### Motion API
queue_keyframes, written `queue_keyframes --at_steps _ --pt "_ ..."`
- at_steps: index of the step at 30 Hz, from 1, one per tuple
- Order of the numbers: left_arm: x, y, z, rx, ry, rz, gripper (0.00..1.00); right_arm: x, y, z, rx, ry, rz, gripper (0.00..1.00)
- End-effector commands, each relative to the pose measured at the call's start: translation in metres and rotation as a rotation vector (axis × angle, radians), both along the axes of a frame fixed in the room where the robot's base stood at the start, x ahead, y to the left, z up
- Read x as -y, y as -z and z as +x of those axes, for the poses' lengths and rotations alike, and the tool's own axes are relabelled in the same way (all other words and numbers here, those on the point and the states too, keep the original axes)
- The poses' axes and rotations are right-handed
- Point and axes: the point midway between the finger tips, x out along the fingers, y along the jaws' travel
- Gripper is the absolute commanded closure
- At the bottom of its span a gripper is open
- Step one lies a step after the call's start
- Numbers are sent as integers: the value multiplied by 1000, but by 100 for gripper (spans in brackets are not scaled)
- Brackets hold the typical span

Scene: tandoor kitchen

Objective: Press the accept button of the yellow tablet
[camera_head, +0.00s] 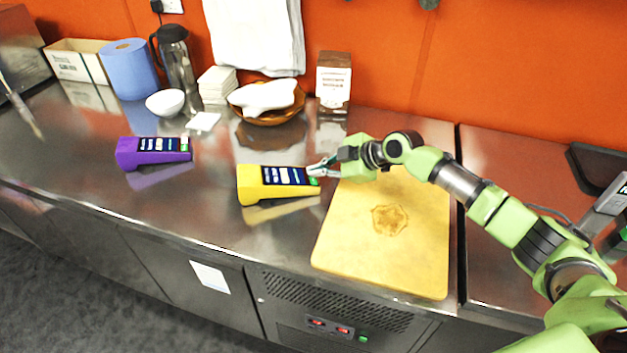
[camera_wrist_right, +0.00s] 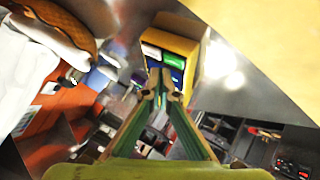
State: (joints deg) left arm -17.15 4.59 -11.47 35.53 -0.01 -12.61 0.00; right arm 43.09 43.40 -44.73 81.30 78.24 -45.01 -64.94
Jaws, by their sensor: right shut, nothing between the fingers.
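The yellow tablet (camera_head: 251,186) lies on the steel counter left of the cutting board, its dark screen (camera_head: 284,175) facing up. A green button (camera_head: 313,181) shows at the screen's right end. My right gripper (camera_head: 312,172) is shut and empty, its fingertips at that right end, close to the green button. In the right wrist view the shut fingertips (camera_wrist_right: 160,72) overlap the screen of the yellow tablet (camera_wrist_right: 183,30). I cannot tell whether they touch it. A similar purple tablet (camera_head: 127,153) lies further left. My left gripper is not in view.
A wooden cutting board (camera_head: 345,250) lies under my right arm. Behind the tablets stand a wooden bowl with a white cloth (camera_head: 268,97), a carton (camera_head: 333,80), a white bowl (camera_head: 165,102), a flask (camera_head: 176,60) and a blue roll (camera_head: 130,70). Counter between the tablets is clear.

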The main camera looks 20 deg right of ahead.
Motion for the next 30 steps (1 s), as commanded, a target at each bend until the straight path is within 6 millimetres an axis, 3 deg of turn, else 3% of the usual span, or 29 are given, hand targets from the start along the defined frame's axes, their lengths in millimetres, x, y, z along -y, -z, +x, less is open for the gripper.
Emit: queue_keyframes --at_steps 23,30 --pt "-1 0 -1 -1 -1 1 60 0 0 0 0 0 0 100" --pt "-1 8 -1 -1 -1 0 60 -1 8 0 0 0 0 100"
